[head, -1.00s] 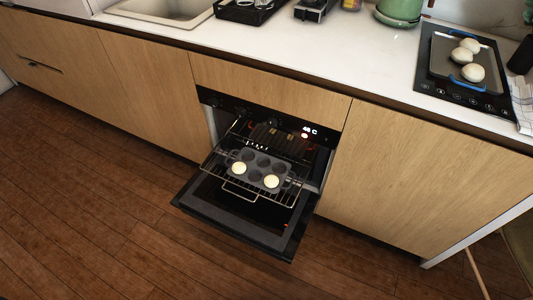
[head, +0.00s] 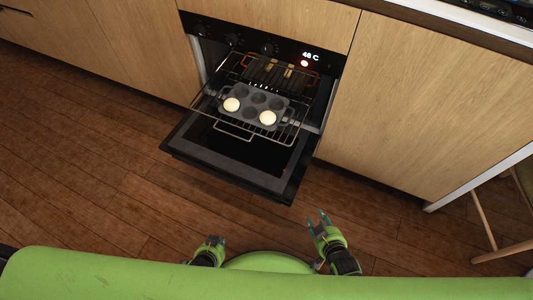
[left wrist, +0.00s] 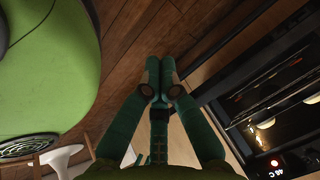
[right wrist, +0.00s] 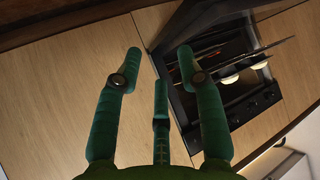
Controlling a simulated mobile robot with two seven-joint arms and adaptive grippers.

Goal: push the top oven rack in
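The oven (head: 290,49) has its door (head: 240,170) folded down. A wire oven rack (head: 233,137) is slid out over the door in the head view. A dark muffin tin (head: 254,96) with two pale round items (head: 267,118) sits on it. My left gripper (head: 215,240) is low at the front, apart from the rack; its fingertips meet in the left wrist view (left wrist: 159,62) with nothing seen between them. My right gripper (head: 317,217) is right of it, in front of the door and clear of the rack. Its fingers are spread and empty in the right wrist view (right wrist: 158,55).
A dark rack or tray with brownish items (head: 280,75) is deeper in the oven. Wooden cabinet fronts (head: 400,110) flank the oven. Wooden floor (head: 120,200) is open before it. A stool or chair leg (head: 482,215) stands at the right.

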